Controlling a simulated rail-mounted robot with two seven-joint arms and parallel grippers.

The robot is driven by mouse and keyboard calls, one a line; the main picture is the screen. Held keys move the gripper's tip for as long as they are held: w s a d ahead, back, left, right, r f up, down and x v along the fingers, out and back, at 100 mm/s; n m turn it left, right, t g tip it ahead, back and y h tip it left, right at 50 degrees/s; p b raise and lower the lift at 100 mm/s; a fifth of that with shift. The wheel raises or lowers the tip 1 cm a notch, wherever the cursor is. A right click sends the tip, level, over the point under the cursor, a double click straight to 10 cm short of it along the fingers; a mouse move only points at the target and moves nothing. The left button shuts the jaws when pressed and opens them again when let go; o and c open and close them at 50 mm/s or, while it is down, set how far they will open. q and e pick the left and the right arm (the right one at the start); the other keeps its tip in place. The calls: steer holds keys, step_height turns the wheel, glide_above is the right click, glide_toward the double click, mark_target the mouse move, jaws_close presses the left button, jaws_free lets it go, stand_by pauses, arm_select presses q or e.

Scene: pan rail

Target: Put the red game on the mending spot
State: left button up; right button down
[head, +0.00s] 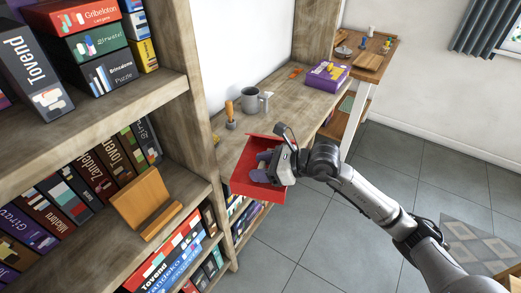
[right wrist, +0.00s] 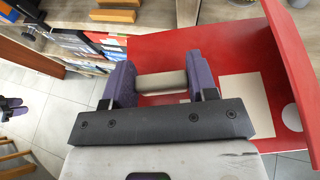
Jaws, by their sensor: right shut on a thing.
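A red, shallow, box-like thing (head: 251,187) with raised sides, which looks like the red game, is in my right gripper (head: 265,165) in the head view, by the near end of the wooden counter. In the right wrist view its red face (right wrist: 215,55) carries a pale square and a white disc. The purple fingers of my right gripper (right wrist: 146,82) are closed on a beige bar-like part at it. A small purple-fingered shape at the left edge of the right wrist view appears to be my left gripper (right wrist: 12,109); its opening is unclear. I cannot tell which surface is the mending spot.
The counter (head: 285,102) holds a grey mug (head: 250,100), a wooden-handled tool (head: 230,115) and a purple box (head: 327,75). A small table (head: 368,62) with game pieces stands beyond. Shelves of boxed games and an empty wooden stand (head: 145,203) are at left.

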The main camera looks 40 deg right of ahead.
mark_target(256, 143)
steer(key=w+d+r+m+h, duration=0.1)
steer(key=d, duration=0.2)
steer(key=w+d+m+t+h+b, duration=0.1)
steer(key=d, duration=0.3)
steer(key=w+d+r+m+h+b, duration=0.1)
steer(key=d, duration=0.3)
steer(key=shift+w+d+r+m+t, duration=0.1)
steer(key=shift+w+r+m+t, duration=0.05)
steer(key=shift+r+m+t, duration=0.2)
steer(key=shift+h, duration=0.3)
steer(key=shift+w+a+f, duration=0.15)
steer(key=shift+w+f, duration=2.5)
steer(key=shift+w, duration=0.2)
steer(key=shift+w+a+f, duration=0.15)
steer(key=shift+w+f, duration=2.5)
steer(key=shift+w, duration=0.2)
steer(key=c, duration=0.8)
jaws_free()
steer(key=shift+f, duration=0.2)
steer(key=o, duration=0.4)
